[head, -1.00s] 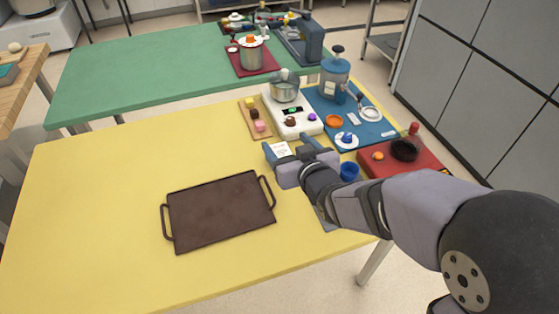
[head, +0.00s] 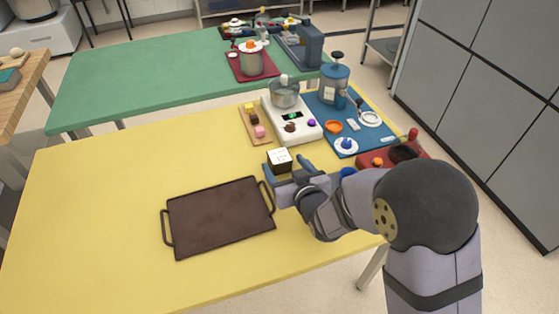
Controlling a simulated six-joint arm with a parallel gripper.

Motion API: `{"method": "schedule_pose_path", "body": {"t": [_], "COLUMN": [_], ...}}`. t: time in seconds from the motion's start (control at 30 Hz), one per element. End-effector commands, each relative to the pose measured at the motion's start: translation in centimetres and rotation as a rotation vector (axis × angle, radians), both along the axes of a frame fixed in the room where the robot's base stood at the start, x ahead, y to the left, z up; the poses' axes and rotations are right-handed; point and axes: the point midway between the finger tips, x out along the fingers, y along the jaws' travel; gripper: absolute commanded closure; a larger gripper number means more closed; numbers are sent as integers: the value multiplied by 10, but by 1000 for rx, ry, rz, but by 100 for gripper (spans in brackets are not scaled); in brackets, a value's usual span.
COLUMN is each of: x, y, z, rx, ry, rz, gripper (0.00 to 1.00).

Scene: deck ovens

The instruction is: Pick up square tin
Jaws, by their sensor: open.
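A small square tin (head: 279,158) with a white, marked top and dark sides stands on the yellow table in the head view. It is just to the right of the small board with sweets and in front of the white scale. My gripper (head: 288,168) is open, right at the near side of the tin, with its fingers pointing toward it. Its fingers partly cover the tin's lower part. I cannot tell whether they touch it.
A dark tray with handles (head: 220,217) lies nearby at left. Behind are a sweets board (head: 255,138), white scale (head: 312,133) and blue mat (head: 372,139) with dishes. A red mat (head: 367,172) is at right. The table's left is clear.

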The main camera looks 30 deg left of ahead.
Motion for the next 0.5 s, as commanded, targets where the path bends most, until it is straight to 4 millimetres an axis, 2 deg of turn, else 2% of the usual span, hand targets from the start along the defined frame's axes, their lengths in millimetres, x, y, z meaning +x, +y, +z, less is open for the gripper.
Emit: {"method": "schedule_pose_path", "body": {"t": [0.17, 0.5], "x": [4, 29], "y": [3, 26], "z": [0, -10], "rx": [0, 0], "ry": [0, 0], "rz": [0, 0], "gripper": [31, 31]}}
